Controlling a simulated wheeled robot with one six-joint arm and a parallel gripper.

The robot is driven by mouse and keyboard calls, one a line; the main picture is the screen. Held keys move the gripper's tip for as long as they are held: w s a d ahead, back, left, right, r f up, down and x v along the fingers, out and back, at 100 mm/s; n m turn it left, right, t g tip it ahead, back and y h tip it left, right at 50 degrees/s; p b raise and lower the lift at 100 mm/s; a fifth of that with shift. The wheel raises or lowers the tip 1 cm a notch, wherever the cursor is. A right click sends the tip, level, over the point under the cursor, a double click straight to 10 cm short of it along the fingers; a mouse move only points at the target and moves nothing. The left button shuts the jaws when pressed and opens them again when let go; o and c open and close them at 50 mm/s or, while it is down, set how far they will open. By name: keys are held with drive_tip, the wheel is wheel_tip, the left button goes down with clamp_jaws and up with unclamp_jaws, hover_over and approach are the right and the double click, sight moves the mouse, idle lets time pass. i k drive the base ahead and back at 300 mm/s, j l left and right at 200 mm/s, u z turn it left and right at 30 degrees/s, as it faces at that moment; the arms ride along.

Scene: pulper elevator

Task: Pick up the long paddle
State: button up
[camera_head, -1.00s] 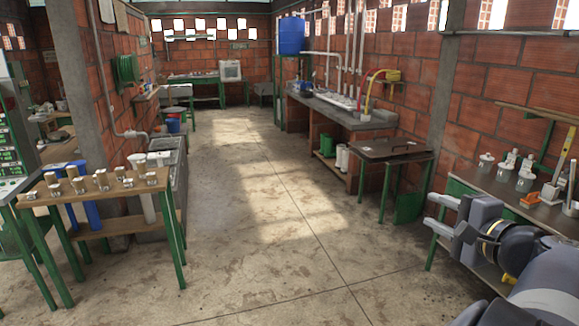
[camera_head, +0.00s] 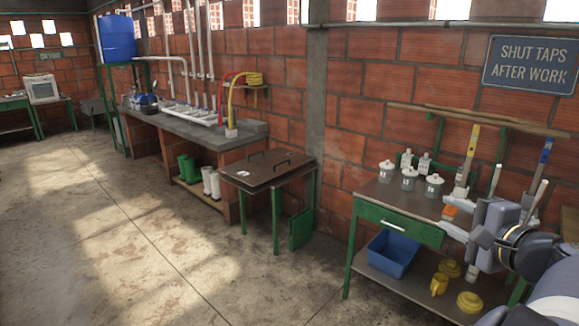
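A long-handled tool with a yellow band (camera_head: 471,148) stands near the wall at the back of the right bench. A similar one with a blue band (camera_head: 542,158) stands further right, partly hidden behind my arm. A long thin wooden bar (camera_head: 480,120) lies across green supports on the wall above them. I cannot tell which of these is the long paddle. My gripper (camera_head: 448,216) is in front of the bench at the right. Its two pale fingers are apart with nothing seen held between them.
The right bench (camera_head: 375,193) has a green drawer, several lidded jars (camera_head: 409,178) on top, and a blue bin (camera_head: 393,253) with yellow containers (camera_head: 468,302) below. A brown-topped table (camera_head: 268,168) stands left of it. The concrete floor at left is clear.

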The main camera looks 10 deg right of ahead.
sight(527, 128)
drive_tip(key=i+l+z, duration=0.2)
drive_tip(key=i, duration=0.5)
drive_tip(key=i+j+z, duration=0.25)
drive_tip(key=i, duration=0.45)
drive_tip(key=i+j+z, duration=0.2)
drive_tip(key=i, duration=0.55)
drive_tip(key=i+l+z, duration=0.15)
drive_tip(key=i, duration=0.5)
drive_tip(key=i+l+z, duration=0.15)
drive_tip(key=i, duration=0.55)
